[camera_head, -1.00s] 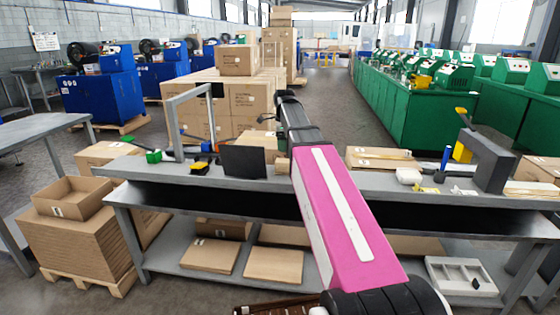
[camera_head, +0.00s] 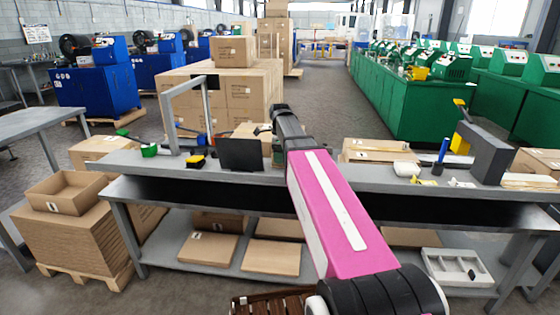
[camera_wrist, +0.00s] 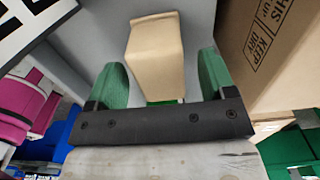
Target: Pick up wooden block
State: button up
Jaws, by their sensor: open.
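The wooden block (camera_wrist: 155,50) is a plain tan block in the wrist view, at the upper middle on a grey surface. My gripper (camera_wrist: 159,62) has its two green fingers apart, one to the left and one to the right of the block. Gaps show between the block and both fingers, so it is not gripped. In the head view my pink and black arm reaches over the grey workbench (camera_head: 340,178), and its end hides the block there.
A printed cardboard box (camera_wrist: 275,50) stands close on the right in the wrist view. On the bench, a black panel (camera_head: 241,154) and a grey frame (camera_head: 207,110) stand left of my arm. Boxes (camera_head: 380,151) and a dark grey press (camera_head: 485,153) are to the right.

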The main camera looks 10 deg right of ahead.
notch_tip(320, 180, down, 2)
jog(key=shift+f, duration=0.15)
jog(key=c, duration=1.1)
jog(key=shift+o, duration=0.2)
notch_tip(320, 180, up, 10)
jog(key=shift+r, duration=0.1)
